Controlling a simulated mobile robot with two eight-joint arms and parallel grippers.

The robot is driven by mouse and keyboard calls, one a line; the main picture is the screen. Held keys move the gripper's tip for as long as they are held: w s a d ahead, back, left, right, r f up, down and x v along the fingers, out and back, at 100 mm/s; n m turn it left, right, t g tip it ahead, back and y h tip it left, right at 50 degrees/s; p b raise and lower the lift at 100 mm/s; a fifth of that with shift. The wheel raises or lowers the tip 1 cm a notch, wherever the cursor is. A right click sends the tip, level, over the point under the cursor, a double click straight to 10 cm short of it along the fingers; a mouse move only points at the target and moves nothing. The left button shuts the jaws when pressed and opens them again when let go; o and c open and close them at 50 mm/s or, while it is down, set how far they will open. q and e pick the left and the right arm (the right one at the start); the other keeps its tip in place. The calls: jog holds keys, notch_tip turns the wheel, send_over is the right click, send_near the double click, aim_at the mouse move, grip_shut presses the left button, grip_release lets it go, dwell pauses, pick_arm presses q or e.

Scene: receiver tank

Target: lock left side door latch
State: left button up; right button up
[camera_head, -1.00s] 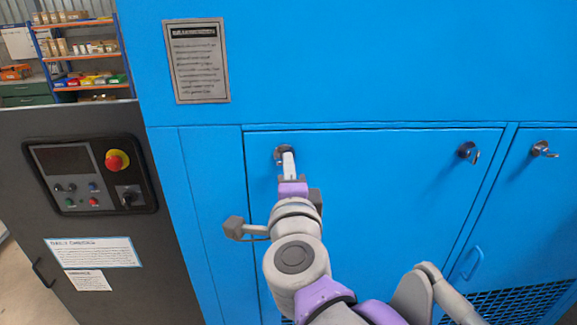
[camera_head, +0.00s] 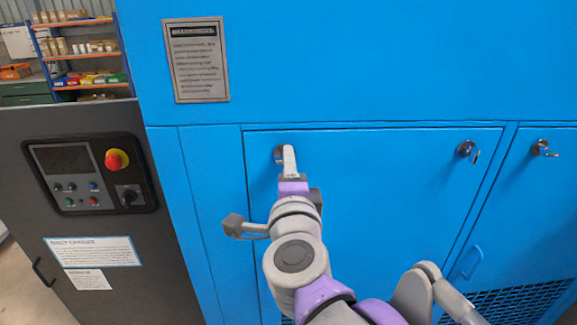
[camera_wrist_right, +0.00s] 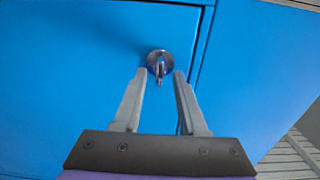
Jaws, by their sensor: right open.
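The left latch (camera_head: 279,155) is a small round metal fitting near the upper left corner of the blue door (camera_head: 370,210). In the head view my right gripper (camera_head: 289,150) is at this latch and hides most of it. In the right wrist view the latch (camera_wrist_right: 160,66) shows a round base with a short handle pointing down the picture. The open fingers of my right gripper (camera_wrist_right: 159,73) stand on either side of the handle, with a gap on both sides. My left gripper is not in view.
A second latch (camera_head: 467,151) is at the door's upper right, and another latch (camera_head: 541,149) is on the neighbouring panel. A dark control panel (camera_head: 92,175) with a red knob is at the left. The blue door face around my gripper is clear.

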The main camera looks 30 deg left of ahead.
jog(key=b+v, duration=0.1)
jog(key=v, duration=0.9)
jog(key=shift+s+d, duration=0.2)
jog(key=shift+s, duration=0.15)
